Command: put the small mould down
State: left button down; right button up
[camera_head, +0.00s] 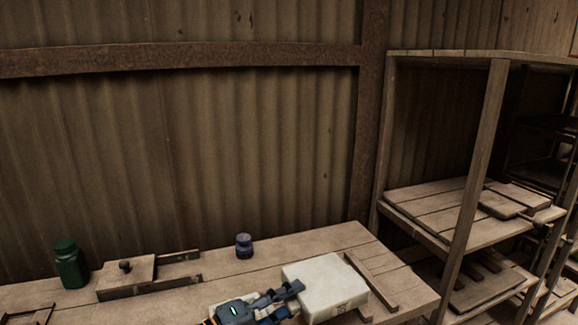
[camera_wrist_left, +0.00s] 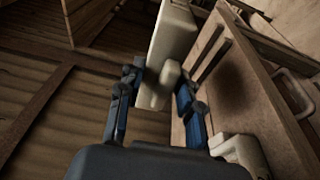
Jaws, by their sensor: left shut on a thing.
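The small mould is a pale, off-white block (camera_head: 325,285) with a small dark mark on its front side, at the front right of the wooden table (camera_head: 215,262). My left gripper (camera_head: 290,290) reaches it from the left and is shut on it. In the left wrist view the pale mould (camera_wrist_left: 172,45) extends beyond the fingers, and a narrower part of it lies between the fingertips (camera_wrist_left: 160,90). It looks level and close to the tabletop; I cannot tell whether it touches. Its underside is hidden. My right gripper is not in view.
A green bottle (camera_head: 70,265), a wooden board with a knob (camera_head: 128,272) and a dark blue jar (camera_head: 244,246) stand toward the back. A wooden strip (camera_head: 372,281) lies just right of the mould. A shelf rack (camera_head: 484,130) stands at right. The table's middle has bare space.

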pick_arm(q)
jog(key=shift+s+a+r, duration=0.15)
jog(key=shift+s+a, duration=0.05)
jog(key=shift+a, duration=0.05)
jog(key=s+a+f+n+t+y, duration=0.4)
jog(key=s+a+n+y, duration=0.1)
jog(key=s+a+y, duration=0.2)
jog(key=s+a+f+n+t+y, duration=0.4)
jog(key=s+a+n+y, duration=0.2)
jog(key=a, duration=0.5)
jog(key=s+y, duration=0.2)
jog(key=s, duration=0.1)
jog(key=shift+a+f, duration=0.15)
jog(key=shift+a, duration=0.2)
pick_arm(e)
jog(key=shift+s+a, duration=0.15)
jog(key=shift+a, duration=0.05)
pick_arm(q)
jog(key=shift+w, duration=0.1)
notch_tip(320, 180, up, 5)
jog(key=p, duration=0.5)
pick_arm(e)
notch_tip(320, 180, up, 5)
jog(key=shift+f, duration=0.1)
pick_arm(q)
jog(key=shift+f, duration=0.1)
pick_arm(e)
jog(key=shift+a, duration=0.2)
